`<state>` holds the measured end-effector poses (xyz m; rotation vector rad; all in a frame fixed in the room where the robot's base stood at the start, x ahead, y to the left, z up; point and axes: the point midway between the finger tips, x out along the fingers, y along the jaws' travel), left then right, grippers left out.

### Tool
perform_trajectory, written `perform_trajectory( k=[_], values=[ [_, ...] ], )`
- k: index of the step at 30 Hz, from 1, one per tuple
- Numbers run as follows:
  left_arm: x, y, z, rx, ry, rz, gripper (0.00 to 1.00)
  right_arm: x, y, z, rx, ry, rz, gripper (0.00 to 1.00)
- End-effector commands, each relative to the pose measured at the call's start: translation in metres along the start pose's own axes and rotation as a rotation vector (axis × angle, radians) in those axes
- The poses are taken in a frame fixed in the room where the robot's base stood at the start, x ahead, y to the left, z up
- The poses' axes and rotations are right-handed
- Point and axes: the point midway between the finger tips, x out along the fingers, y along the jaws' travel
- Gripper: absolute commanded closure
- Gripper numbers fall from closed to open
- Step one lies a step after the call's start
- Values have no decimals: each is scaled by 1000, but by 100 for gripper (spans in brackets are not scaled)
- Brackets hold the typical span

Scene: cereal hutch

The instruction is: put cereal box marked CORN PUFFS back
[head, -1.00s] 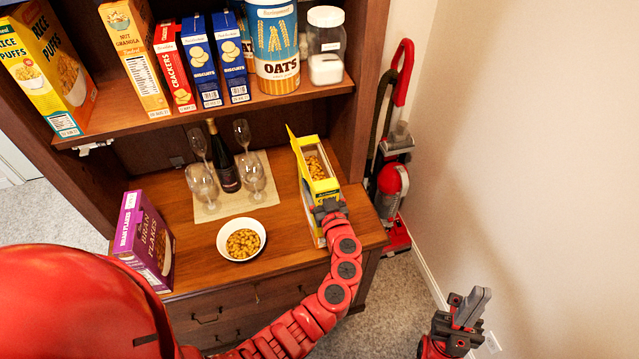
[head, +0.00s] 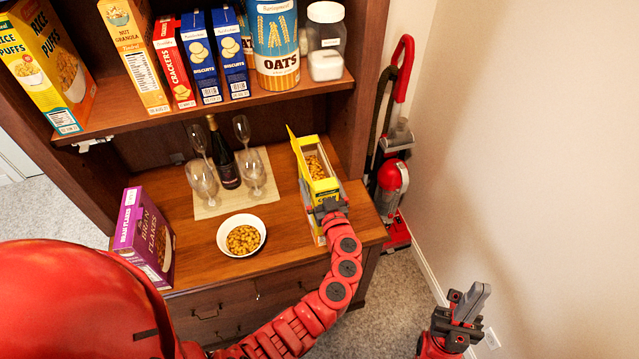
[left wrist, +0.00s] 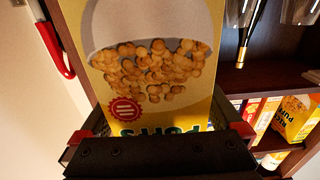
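The yellow CORN PUFFS box (head: 318,176) stands at the right end of the hutch's counter (head: 285,235), its top flap open and cereal showing inside. It fills the middle of the left wrist view (left wrist: 150,70), printed with a bowl of puffs. My left gripper (head: 327,207) is at the box's near side, with its fingers on either side of the box; they look closed on it. The box's lower part is partly hidden by the gripper. My right gripper (head: 467,305) is empty, off to the right over the floor; its finger gap is not clear.
A white bowl of cereal (head: 241,236) stands left of the box. Wine glasses (head: 203,180) and a dark bottle (head: 224,160) stand on a mat behind. The purple BRAN FLAKES box (head: 145,238) is at left. The shelf above holds boxes and an OATS canister (head: 277,45).

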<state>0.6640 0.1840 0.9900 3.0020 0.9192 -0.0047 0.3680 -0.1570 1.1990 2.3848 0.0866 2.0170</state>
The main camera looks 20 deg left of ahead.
Motion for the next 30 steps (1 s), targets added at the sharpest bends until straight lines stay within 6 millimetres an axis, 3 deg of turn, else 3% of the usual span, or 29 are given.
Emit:
perform_trajectory(
  k=[5,11,21,30],
  values=[
    [0,0,-8,1,0,0,0,11,0,-2,0,0,0,100],
    [-29,0,3,-3,0,4,0,-15,-1,2,0,0,0,100],
    [-98,1,2,-4,1,5,0,-53,-3,9,0,0,0,100],
    [-120,0,-2,0,0,0,0,-60,-3,10,0,0,0,100]
  ],
)
